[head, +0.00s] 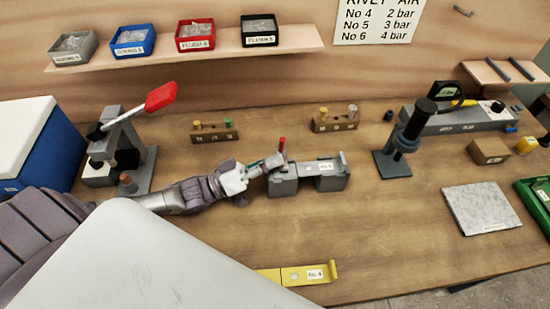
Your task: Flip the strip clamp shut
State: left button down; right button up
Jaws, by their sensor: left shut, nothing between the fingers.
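A grey fixture block (331,182) with a labelled strip (318,167) on top stands in the middle of the bench. A small upright lever with a red tip (282,144) rises at its left end and looks like the strip clamp's handle. My left gripper (274,161) reaches in from the left, shut and empty, at that left end close to the lever. I cannot tell whether the fingers touch the lever. The gripper hides the lever's base and part of the block's left end. My right gripper is not in view.
A press with a red handle (160,97) stands at the left, and a dark upright tool (404,137) to the right. Small racks (214,135) (336,124) sit behind. A yellow strip (300,274) lies at the front edge. The bench right of the block is partly clear.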

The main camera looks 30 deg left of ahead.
pick_arm(q)
notch_tip(320, 180, up, 10)
dwell(0.7)
dwell(0.4)
